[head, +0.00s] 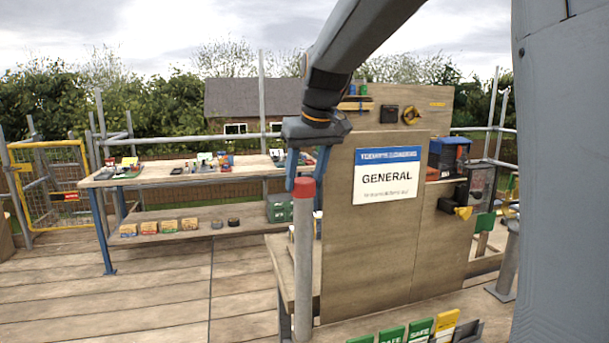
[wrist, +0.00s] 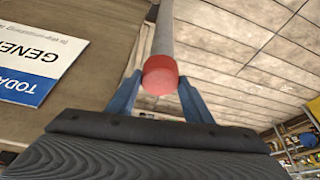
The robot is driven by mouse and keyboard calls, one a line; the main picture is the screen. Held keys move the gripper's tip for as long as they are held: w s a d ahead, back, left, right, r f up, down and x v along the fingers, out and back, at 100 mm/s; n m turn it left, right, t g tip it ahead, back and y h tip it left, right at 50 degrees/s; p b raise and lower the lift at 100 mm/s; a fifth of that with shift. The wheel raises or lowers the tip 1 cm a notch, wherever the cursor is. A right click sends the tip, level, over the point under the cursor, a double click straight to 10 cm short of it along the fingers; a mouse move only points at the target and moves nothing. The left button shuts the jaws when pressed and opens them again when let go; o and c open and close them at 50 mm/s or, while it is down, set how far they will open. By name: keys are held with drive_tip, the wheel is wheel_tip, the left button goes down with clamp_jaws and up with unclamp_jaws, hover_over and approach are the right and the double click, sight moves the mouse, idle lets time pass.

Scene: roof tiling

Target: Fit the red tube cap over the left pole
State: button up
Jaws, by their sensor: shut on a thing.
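The red tube cap (head: 303,189) sits at the top end of the upright grey left pole (head: 303,265), in line with it. My gripper (head: 304,181) reaches down from above, its blue fingers on either side of the cap. In the wrist view the cap's round red end (wrist: 160,77) faces the camera between the fingers, and the grey pole (wrist: 163,35) runs away behind it. My gripper is shut on the cap. How far the cap is over the pole's end cannot be told.
A wooden board with a GENERAL sign (head: 388,177) stands just right of the pole. A workbench (head: 180,175) with small items is behind to the left. Green and yellow tags (head: 418,331) stand at the front. The plank floor (head: 150,290) at left is clear.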

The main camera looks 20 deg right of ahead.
drive_tip(key=shift+f+b, duration=0.5)
drive_tip(key=shift+f, duration=0.8)
drive_tip(key=o, duration=1.1)
